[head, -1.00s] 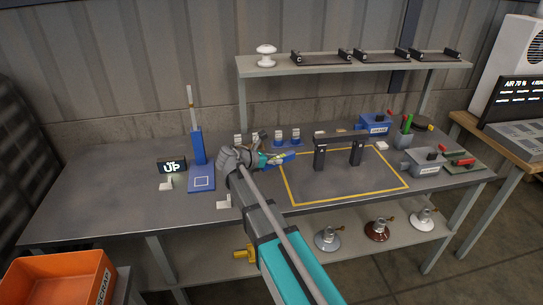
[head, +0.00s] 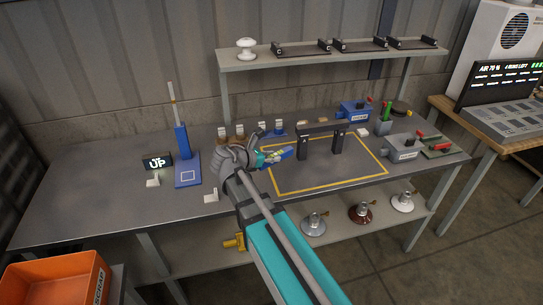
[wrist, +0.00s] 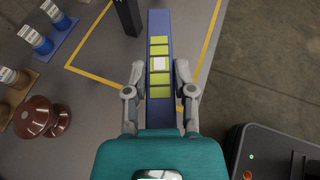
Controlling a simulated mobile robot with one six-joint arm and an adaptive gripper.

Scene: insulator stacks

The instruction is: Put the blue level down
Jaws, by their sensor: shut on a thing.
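The blue level (wrist: 161,115) is a blue bar with yellow-green windows and a pale square in its middle. In the wrist view my gripper (wrist: 160,80) is shut on it, one finger on each side, and the bar points away from the palm. In the head view my gripper (head: 266,159) holds the level (head: 287,152) over the bench, at the left part of the yellow outlined area (head: 330,187). The level's far end is close to the left post of a black frame (head: 302,147). I cannot tell how high the level is above the bench.
A brown insulator (wrist: 38,117) stands left of my gripper in the wrist view, with blue stands (wrist: 35,40) beyond it. A blue upright gauge (head: 183,150) stands left on the bench. A grey vise (head: 402,148) is at the right. The yellow area's front is clear.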

